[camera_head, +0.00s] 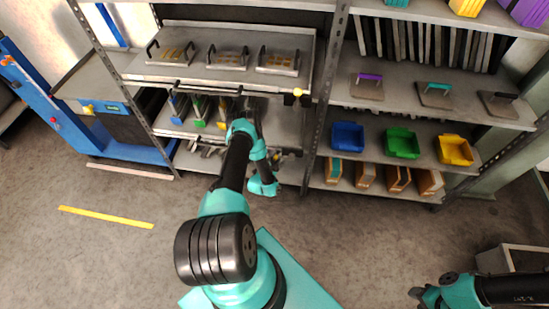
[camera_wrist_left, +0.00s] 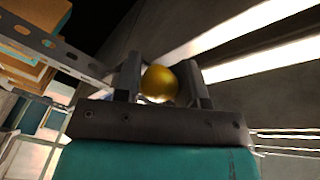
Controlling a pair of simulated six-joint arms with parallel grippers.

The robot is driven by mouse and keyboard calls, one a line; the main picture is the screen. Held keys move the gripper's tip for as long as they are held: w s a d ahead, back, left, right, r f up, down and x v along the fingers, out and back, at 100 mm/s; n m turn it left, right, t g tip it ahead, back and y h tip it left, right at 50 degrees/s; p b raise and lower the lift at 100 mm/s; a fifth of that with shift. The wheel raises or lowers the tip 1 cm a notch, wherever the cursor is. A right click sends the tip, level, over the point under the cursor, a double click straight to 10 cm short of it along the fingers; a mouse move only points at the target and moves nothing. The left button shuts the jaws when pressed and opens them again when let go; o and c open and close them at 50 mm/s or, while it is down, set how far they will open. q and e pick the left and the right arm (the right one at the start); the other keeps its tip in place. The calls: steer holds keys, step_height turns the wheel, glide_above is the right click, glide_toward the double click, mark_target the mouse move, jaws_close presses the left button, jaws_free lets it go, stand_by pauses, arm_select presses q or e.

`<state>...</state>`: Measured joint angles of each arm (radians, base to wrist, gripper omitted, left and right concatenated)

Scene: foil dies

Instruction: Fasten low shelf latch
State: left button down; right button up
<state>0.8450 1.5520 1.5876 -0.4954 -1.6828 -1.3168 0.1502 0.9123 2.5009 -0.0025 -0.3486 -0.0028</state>
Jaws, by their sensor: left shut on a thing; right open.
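A round yellow latch knob (camera_wrist_left: 160,84) sits between the two fingers of my left gripper (camera_wrist_left: 160,76) in the left wrist view; the fingers are shut on it. In the head view my left arm reaches to the right end of the low shelf (camera_head: 289,135), and a small yellow spot (camera_head: 277,156) shows beside the wrist there. The latch's bar and catch are hidden. Another yellow knob (camera_head: 297,92) is at the right end of the shelf above. My right gripper (camera_head: 416,293) is open and away from the rack, at the lower right.
The upper shelf (camera_head: 185,73) holds several handled plates. The right-hand rack holds blue (camera_head: 347,136), green (camera_head: 402,142) and yellow (camera_head: 454,150) bins. A blue lift frame (camera_head: 48,96) stands at the left. The floor (camera_head: 110,255) in front is mostly clear.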

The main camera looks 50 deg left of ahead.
arm_select(q)
steer(key=shift+r+m, duration=0.5)
steer(key=c, duration=0.7)
jaws_free()
steer(key=shift+c, duration=0.2)
steer(key=v, duration=1.7)
steer(key=shift+s, duration=0.15)
steer(key=shift+d+r, duration=0.15)
